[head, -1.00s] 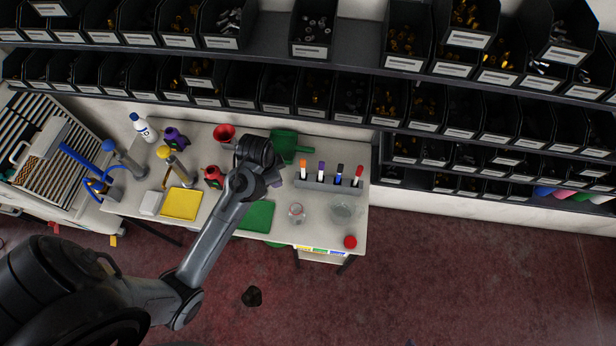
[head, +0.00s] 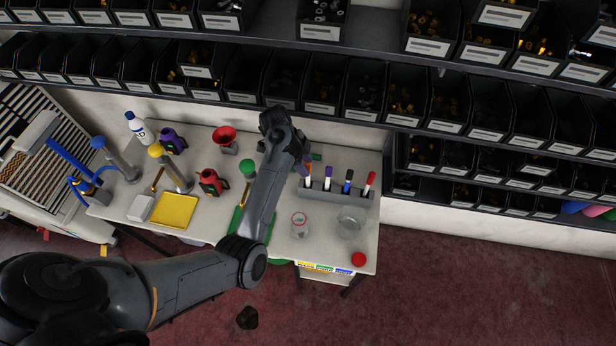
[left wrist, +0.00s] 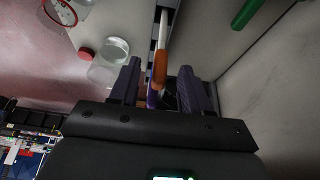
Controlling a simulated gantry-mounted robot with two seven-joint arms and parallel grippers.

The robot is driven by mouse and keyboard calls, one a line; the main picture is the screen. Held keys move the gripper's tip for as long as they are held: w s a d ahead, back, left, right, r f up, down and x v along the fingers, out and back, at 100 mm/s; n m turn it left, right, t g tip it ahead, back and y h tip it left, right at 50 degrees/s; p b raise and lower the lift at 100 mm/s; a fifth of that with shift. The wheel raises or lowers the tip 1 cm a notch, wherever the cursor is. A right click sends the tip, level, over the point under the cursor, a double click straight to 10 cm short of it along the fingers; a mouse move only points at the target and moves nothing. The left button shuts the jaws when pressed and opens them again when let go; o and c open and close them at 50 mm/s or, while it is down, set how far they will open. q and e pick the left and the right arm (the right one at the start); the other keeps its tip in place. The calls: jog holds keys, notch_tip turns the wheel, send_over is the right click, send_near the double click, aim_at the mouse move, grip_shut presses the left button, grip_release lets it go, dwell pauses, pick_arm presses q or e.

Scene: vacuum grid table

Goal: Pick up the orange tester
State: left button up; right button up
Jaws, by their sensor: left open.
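The orange tester (head: 308,175), a white stick with an orange cap, stands at the left end of a grey rack (head: 335,196) on the table. In the left wrist view, its orange cap (left wrist: 160,68) shows between the finger tips, with a gap on each side. My left gripper (left wrist: 160,75) is open around or just above the cap; the exact depth I cannot tell. In the head view, my left gripper (head: 303,160) is at the rack's left end, partly hidden by its own wrist. My right gripper is not in view.
Purple (head: 327,174), blue (head: 348,180) and red (head: 370,180) testers stand close by in the same rack. Shelves of black bins (head: 363,90) rise behind the table.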

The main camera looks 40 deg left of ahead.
aim_at(308, 180)
pick_arm(q)
jog(key=shift+x, duration=2.3)
grip_shut()
